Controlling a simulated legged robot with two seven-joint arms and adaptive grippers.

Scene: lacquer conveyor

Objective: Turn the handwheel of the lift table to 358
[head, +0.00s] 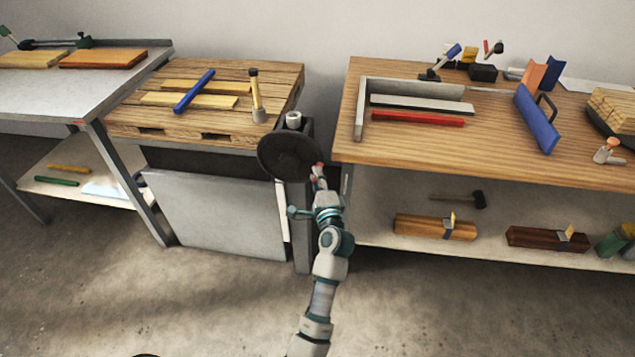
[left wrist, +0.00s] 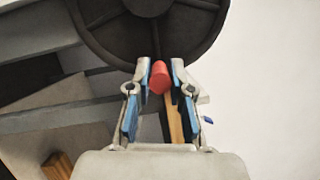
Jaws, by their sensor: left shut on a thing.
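The dark round handwheel (head: 283,150) is mounted at the right front corner of the lift table (head: 290,102), just below its slatted wooden top. In the left wrist view the spoked wheel (left wrist: 100,48) fills the top of the picture. Its red handle (left wrist: 159,78) sits at the lower rim, between the fingers. My left gripper (head: 318,170) reaches the wheel's right edge and is shut on the red handle; it also shows in the left wrist view (left wrist: 160,80). No readable number or scale shows. My right gripper is not in view.
A wooden workbench (head: 480,165) stands close on the right, with a blue-faced plate (head: 535,118) and a red bar (head: 418,118) on it. A grey table (head: 60,95) stands on the left. A hammer (head: 256,95) stands on the lift table. The floor in front is clear.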

